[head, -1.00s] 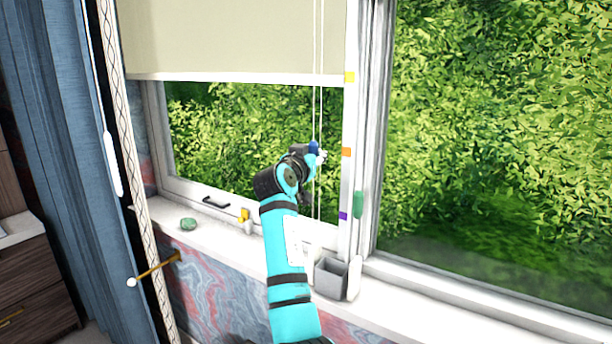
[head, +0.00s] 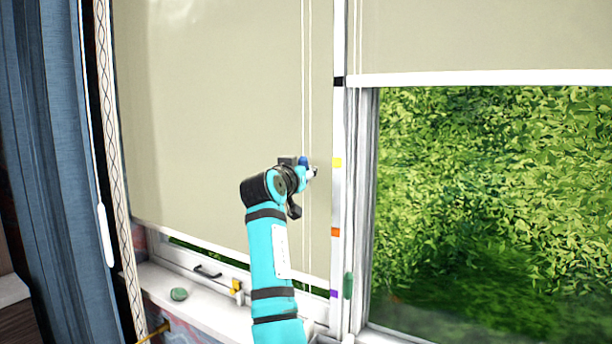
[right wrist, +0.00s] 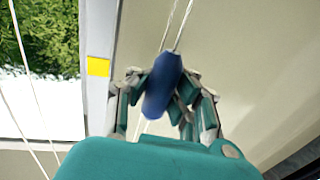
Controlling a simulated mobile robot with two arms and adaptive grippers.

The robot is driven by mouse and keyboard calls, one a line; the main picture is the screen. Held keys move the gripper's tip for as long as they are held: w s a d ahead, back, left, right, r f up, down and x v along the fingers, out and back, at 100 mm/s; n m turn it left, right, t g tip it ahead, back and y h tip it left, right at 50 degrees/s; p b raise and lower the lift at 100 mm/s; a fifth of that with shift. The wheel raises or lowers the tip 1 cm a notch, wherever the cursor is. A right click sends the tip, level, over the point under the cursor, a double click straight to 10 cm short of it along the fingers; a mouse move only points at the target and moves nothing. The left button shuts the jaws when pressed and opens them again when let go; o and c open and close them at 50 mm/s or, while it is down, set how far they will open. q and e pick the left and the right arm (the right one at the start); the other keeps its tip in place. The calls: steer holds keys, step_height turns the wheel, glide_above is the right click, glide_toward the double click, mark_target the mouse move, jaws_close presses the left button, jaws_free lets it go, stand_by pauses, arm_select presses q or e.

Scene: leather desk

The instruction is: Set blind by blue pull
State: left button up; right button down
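The blue pull (head: 303,160) hangs on thin white cords in front of the left window. My right gripper (head: 310,172) is at it. In the right wrist view the fingers of the gripper (right wrist: 165,100) lie on both sides of the blue pull (right wrist: 163,85) and appear closed on it. The beige left blind (head: 220,120) hangs low, with only a thin strip of greenery below its white bottom bar (head: 200,246). The bar's right end is close to the purple mark (head: 333,294) on the post. My left gripper is not in view.
The post also bears black (head: 339,81), yellow (head: 337,162) and orange (head: 335,232) marks. A green pull (head: 348,285) hangs right of it. A second blind (head: 480,35) covers the right window's top. A green stone (head: 179,294) and a yellow item (head: 237,287) rest on the sill.

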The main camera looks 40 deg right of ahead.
steer(key=shift+a+r, duration=0.15)
steer(key=shift+a, duration=0.05)
steer(key=c, duration=1.7)
jaws_free()
steer(key=shift+a+r, duration=0.1)
steer(key=o, duration=0.4)
steer(key=shift+s+a+r, duration=0.3)
steer(key=shift+s+a, duration=0.1)
steer(key=shift+a, duration=0.1)
steer(key=shift+o, duration=1)
steer(key=shift+a, duration=0.1)
steer(key=shift+w+d+f, duration=0.2)
steer(key=shift+d+f, duration=0.1)
steer(key=shift+d, duration=0.2)
steer(key=v, duration=1.2)
steer(key=shift+a, duration=0.2)
